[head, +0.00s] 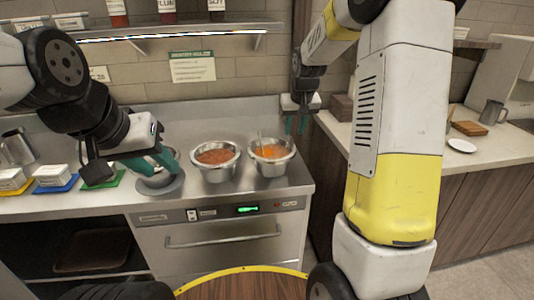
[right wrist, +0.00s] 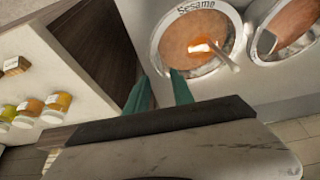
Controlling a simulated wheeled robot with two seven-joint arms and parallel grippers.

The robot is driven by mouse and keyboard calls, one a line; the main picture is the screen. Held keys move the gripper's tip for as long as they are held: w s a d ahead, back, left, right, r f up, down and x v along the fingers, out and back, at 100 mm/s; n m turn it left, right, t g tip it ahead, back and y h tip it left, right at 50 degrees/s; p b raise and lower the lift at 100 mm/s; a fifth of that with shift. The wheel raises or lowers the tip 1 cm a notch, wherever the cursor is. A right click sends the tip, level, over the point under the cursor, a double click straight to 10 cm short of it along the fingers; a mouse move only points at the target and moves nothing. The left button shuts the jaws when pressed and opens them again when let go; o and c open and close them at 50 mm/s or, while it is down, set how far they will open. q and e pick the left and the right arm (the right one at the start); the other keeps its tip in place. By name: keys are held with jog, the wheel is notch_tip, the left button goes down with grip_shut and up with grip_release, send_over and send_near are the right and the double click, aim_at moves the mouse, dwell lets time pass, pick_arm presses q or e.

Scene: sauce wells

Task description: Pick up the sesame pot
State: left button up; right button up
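The sesame pot (right wrist: 222,70) is a round steel pot of orange-brown sauce, with "Sesame" on its rim and a spoon in it. In the head view it is the right-hand pot (head: 283,165) on the steel counter. My right gripper (head: 297,124) is above and to the right of it, apart from it. In the right wrist view its teal fingers (right wrist: 160,92) are spread with nothing between them. My left gripper (head: 155,162) is low over a steel bowl (head: 158,182) at the left; whether its fingers are closed on it is unclear.
Another pot of red sauce (head: 216,178) stands just left of the sesame pot. Coloured trays (head: 57,187) sit at the far left. A wall shelf (head: 170,33) with bottles runs above. A side counter (head: 400,150) with jars (right wrist: 57,102) lies to the right.

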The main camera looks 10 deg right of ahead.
aim_at(291, 138)
jog(key=x, duration=0.5)
jog(key=shift+a+f, duration=0.1)
jog(key=shift+f, duration=0.15)
jog(key=shift+c, duration=0.2)
grip_shut()
dwell(0.9)
jog(key=shift+r, duration=0.1)
